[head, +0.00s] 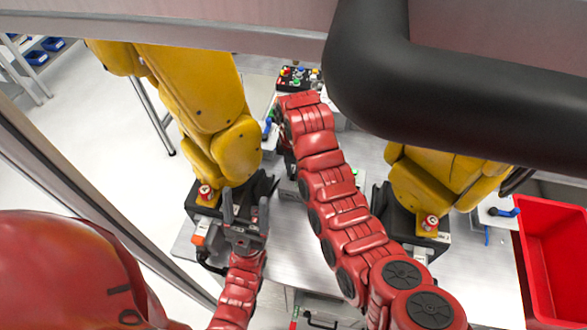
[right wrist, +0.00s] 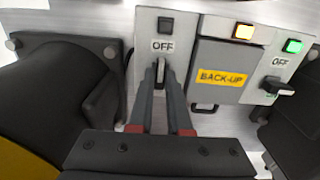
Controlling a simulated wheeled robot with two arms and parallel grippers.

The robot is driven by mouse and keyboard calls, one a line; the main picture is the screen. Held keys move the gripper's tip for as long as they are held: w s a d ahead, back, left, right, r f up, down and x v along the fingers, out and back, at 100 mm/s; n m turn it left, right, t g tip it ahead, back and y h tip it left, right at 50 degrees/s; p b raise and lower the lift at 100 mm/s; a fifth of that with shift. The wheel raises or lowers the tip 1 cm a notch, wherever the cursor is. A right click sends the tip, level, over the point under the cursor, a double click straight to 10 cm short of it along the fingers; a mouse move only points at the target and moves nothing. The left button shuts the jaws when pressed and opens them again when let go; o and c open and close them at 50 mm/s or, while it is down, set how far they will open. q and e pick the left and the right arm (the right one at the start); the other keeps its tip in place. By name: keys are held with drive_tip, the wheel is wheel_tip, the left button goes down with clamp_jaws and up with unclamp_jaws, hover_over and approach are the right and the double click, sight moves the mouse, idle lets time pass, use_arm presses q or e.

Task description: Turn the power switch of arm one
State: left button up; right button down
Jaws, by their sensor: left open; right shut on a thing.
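In the right wrist view, a grey panel (right wrist: 144,75) carries a dark, unlit square lamp (right wrist: 165,25), an OFF label (right wrist: 163,46) and a power switch (right wrist: 161,66) below it. My right gripper (right wrist: 160,78) is shut on this switch, and its fingers hide much of it. I cannot tell which arm the panel belongs to. A second switch (right wrist: 277,87) sits at the right under another OFF label and a lit green lamp (right wrist: 292,46). In the head view my left gripper (head: 245,212) is open and empty, near the base of the left yellow arm (head: 199,85).
A BACK-UP box (right wrist: 222,77) with a lit yellow lamp (right wrist: 244,31) lies between the two switches. A second yellow arm (head: 447,180) stands at the right. A button box (head: 299,78) is at the far end. A red bin (head: 555,258) stands right. A thick black pipe (head: 440,95) crosses above.

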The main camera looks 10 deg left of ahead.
sight(293, 172)
drive_tip(key=shift+s+f, duration=0.1)
drive_tip(key=c, duration=0.9)
unclamp_jaws()
drive_tip(key=shift+o, duration=0.2)
wheel_tip(293, 172, up, 18)
drive_tip(key=p, duration=1.3)
drive_tip(key=shift+f, duration=0.25)
